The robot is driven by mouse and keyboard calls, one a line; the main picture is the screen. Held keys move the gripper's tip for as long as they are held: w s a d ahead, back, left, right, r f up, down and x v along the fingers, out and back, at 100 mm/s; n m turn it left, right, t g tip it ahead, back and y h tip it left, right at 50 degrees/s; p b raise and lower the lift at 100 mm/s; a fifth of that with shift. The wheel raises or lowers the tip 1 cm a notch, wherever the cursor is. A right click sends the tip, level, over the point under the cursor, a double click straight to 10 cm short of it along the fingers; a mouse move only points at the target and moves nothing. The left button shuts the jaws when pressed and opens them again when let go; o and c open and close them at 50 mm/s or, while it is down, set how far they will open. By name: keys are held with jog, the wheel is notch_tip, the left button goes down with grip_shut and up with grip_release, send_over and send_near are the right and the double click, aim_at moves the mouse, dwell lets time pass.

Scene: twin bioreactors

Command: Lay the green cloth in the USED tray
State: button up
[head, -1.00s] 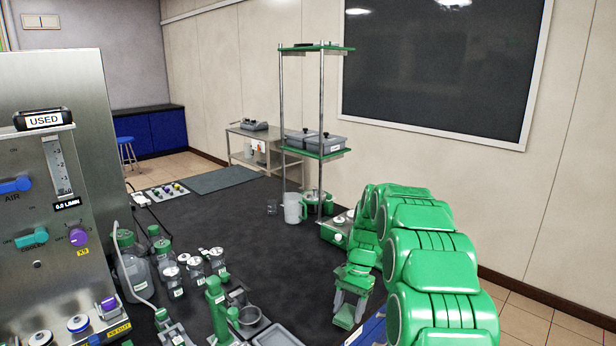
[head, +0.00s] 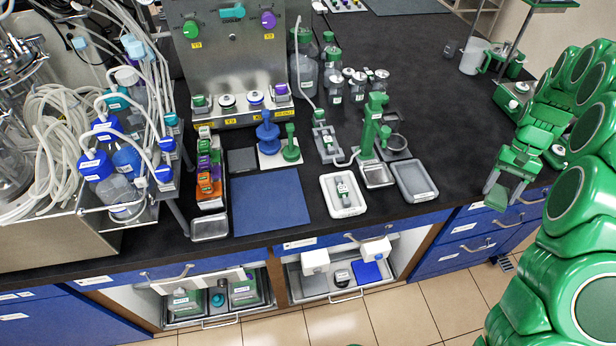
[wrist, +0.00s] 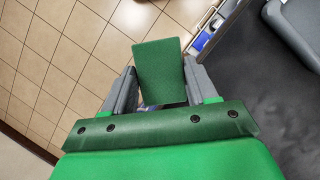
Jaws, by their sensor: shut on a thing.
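My gripper (head: 507,184) is at the right of the head view, above the front edge of the bench. It is shut on the green cloth (head: 497,198), which sticks out past the fingertips. In the wrist view the cloth (wrist: 160,72) is a flat green piece between the two grey fingers, with floor tiles behind it. No USED label can be read now. A grey tray (head: 433,193) and a white tray (head: 329,207) with a small device in it lie at the bench front, left of my gripper. I cannot tell whether either is the USED tray.
A blue mat (head: 270,203) lies left of the white tray. A green stand (head: 368,130) and several bottles rise behind the trays. Tubing and blue-capped bottles crowd the left. Dark bench top (head: 455,150) is clear between the grey tray and my gripper.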

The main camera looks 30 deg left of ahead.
jog(key=s+a+r, duration=0.1)
jog(key=a, duration=0.2)
jog(key=s+a+n, duration=0.1)
jog(key=a, duration=0.3)
jog(key=s+a+r+n+h, duration=0.1)
jog(key=s+a, duration=0.1)
jog(key=a, duration=0.2)
jog(key=shift+r, duration=0.35)
jog(key=s+a+r+n+t+h, duration=0.1)
jog(key=s+a+r+n, duration=0.25)
jog(key=s+a, duration=1.25)
jog(key=s+a+r+n+h, duration=0.1)
jog(key=s+a+r+n, duration=0.25)
jog(key=s+a, duration=1.2)
send_over(268, 203)
notch_tip(268, 203, down, 7)
jog(key=shift+w+d+f, duration=0.15)
jog(key=shift+w+a+f, duration=0.4)
jog(key=shift+a+f, duration=0.2)
jog(key=shift+f, duration=0.15)
jog(key=shift+a+f, duration=0.1)
jog(key=shift+f, duration=1.55)
jog(key=shift+f, duration=0.1)
